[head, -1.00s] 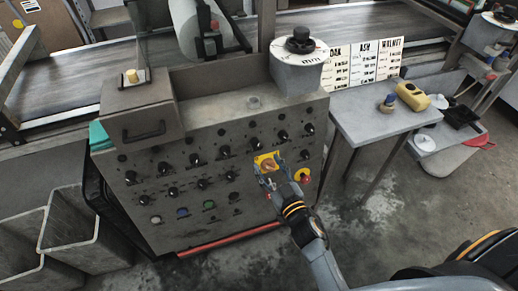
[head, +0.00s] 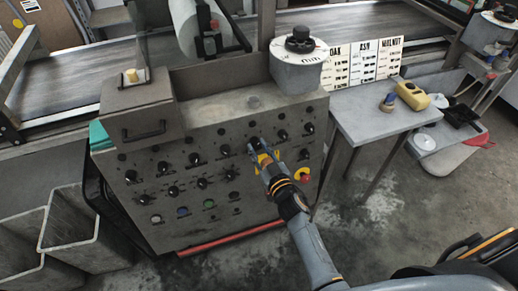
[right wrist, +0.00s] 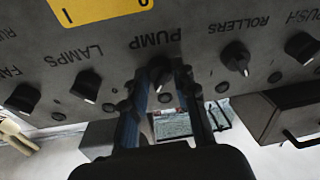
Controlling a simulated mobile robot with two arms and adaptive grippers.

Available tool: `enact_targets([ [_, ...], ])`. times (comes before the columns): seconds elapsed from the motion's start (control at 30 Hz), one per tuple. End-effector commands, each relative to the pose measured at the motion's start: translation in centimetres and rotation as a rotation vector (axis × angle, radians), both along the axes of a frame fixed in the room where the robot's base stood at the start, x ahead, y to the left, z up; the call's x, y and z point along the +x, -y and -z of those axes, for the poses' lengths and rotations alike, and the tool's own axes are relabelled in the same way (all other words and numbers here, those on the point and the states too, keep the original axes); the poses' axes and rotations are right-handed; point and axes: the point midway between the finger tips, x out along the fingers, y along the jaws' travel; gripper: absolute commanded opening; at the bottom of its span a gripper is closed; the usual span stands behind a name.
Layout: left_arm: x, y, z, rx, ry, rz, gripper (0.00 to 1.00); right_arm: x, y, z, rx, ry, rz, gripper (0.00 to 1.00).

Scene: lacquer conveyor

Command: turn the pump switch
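The pump switch (right wrist: 160,72) is a dark knob with the label PUMP, upside down in the right wrist view. In the head view it is the small dark knob (head: 255,143) in the upper row of the grey panel. My right gripper (right wrist: 162,78) has its two fingers apart, one on each side of this knob. I cannot tell whether they touch it. In the head view my right gripper (head: 262,152) reaches up to the panel and partly covers the yellow plate below the knob. My left gripper is not in view.
The ROLLERS knob (right wrist: 235,57) and LAMPS knob (right wrist: 85,88) flank the pump switch. A red emergency button (head: 304,175) sits low on the panel's right. A grey table (head: 372,122) with a yellow device (head: 412,96) stands to the right.

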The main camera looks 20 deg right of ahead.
Motion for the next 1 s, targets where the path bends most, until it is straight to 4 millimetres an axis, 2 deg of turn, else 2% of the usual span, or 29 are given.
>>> enact_targets([
  [0.47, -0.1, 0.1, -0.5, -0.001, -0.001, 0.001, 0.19, 0.0, 0.1, -0.1, -0.073, 0.002, -0.014, 0.0],
  [1.0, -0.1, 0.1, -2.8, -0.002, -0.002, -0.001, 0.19, 0.1, 0.4, -0.5, -0.522, 0.017, -0.096, 0.0],
])
